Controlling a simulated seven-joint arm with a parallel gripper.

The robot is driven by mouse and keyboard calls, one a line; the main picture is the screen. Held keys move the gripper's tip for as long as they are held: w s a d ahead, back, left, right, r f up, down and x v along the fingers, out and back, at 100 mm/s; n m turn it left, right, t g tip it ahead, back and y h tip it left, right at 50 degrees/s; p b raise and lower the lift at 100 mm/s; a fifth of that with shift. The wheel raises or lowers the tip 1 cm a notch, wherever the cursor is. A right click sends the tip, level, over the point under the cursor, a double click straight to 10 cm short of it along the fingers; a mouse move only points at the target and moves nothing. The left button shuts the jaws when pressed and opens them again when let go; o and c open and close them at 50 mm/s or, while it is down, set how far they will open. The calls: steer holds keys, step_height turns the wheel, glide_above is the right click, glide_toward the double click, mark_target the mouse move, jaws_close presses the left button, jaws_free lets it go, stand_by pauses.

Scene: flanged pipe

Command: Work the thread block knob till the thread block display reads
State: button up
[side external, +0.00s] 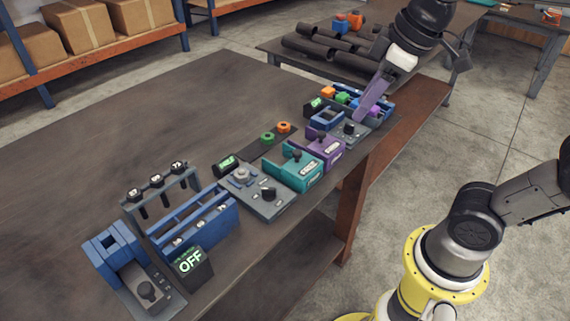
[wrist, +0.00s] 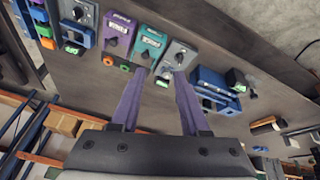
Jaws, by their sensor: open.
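No label I can read names the thread block, so I cannot tell which unit it is. A teal block (side external: 300,174) and a purple block (side external: 326,153) each carry a dark knob and a pale lettered plate too small to read surely. They also show in the wrist view, teal (wrist: 150,41) and purple (wrist: 118,28). A grey plate (side external: 252,198) with a dark knob (side external: 268,194) and a small green-lit display (side external: 226,164) stands beside the teal block. My gripper (wrist: 160,75) is open and empty, its purple fingers apart above the row. It touches no knob that I can see.
A blue slotted unit with a knob and a display reading OFF (side external: 190,262) stands at the near end. A blue rack (side external: 195,222), a tool stand (side external: 160,190) and green and orange rings (side external: 275,133) lie around. The table's left side is clear.

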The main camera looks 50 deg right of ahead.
steer(key=s+d+f+m+t, duration=0.1)
steer(key=s+f+m, duration=0.2)
steer(key=s+f, duration=0.3)
steer(key=shift+s+d+m, duration=0.2)
steer(key=shift+s+m, duration=0.2)
steer(key=shift+s, duration=0.3)
stand_by(0.4)
stand_by(1.4)
